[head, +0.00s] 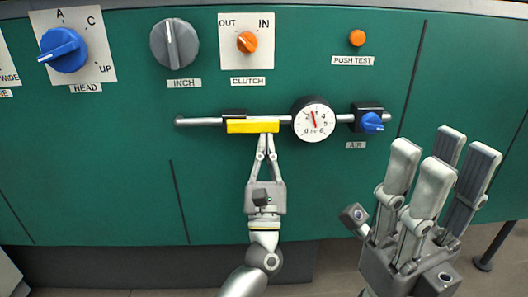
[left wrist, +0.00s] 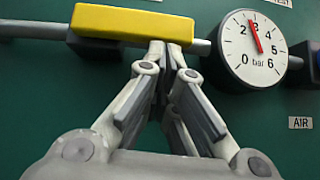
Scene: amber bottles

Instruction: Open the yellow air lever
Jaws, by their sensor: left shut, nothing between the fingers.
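The yellow air lever (head: 252,126) is a flat bar lying level along a grey pipe on the green panel. It also shows in the left wrist view (left wrist: 130,24), filling the upper left. My left gripper (head: 266,135) is shut and empty, its fingertips together just under the lever's right part. In the left wrist view the tips (left wrist: 170,45) meet right at the lever's lower edge near its right end. I cannot tell whether they touch it. My right gripper (head: 443,165) is at the lower right, fingers up and spread apart, open and empty, away from the lever.
A round pressure gauge (head: 313,119) sits on the pipe (head: 200,122) just right of the lever. A blue knob (head: 371,123) above the AIR label is further right. Orange, grey and blue knobs are higher on the panel. The panel below the pipe is mostly clear.

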